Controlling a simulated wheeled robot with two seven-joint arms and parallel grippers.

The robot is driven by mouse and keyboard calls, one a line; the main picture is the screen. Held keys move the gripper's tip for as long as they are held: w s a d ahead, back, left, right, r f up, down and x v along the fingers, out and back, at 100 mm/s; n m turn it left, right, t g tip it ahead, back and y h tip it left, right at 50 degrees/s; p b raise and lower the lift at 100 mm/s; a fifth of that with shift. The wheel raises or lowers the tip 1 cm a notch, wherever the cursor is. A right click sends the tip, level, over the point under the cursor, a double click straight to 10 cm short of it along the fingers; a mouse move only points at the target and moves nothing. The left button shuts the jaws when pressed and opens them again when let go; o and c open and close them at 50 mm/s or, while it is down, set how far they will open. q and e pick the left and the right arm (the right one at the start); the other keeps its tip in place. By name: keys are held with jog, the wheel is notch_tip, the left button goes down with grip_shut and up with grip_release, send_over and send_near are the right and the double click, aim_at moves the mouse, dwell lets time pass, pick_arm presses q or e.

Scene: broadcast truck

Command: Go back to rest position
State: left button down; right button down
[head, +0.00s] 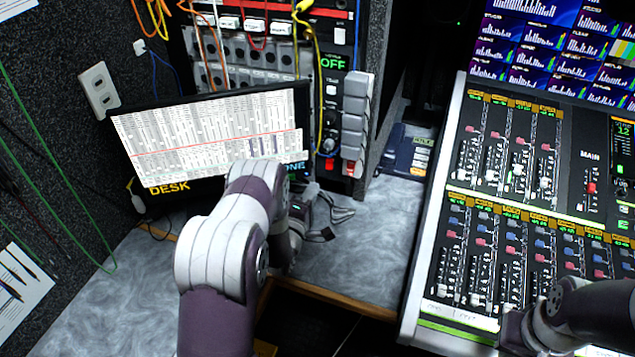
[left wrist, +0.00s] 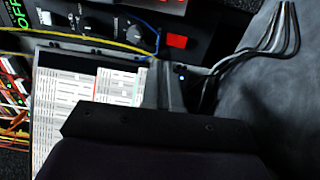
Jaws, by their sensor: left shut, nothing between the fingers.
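My left gripper (head: 308,205) is in front of the lower right corner of the desk monitor (head: 210,140), near the foot of the rack, partly hidden by my own white and purple arm. In the left wrist view its grey fingers (left wrist: 165,88) are together with nothing between them, in front of the monitor's lit list (left wrist: 75,100) and the rack panel. My right arm reaches in at the lower right, over the bottom of the mixing console. Its gripper does not show.
The rack (head: 265,50) with patch cables stands behind the monitor. Loose cables (head: 335,212) lie on the grey desk (head: 365,245) close to the left gripper. The mixing console (head: 525,215) fills the right. Green cables hang along the left wall.

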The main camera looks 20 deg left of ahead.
pick_arm(q)
jog(key=shift+s+r, duration=0.25)
jog(key=shift+s, duration=0.95)
pick_arm(e)
jog(key=shift+s, duration=0.25)
pick_arm(q)
jog(key=shift+s+r, duration=0.1)
pick_arm(e)
jog(key=shift+s+r, duration=0.1)
jog(key=shift+s, duration=0.05)
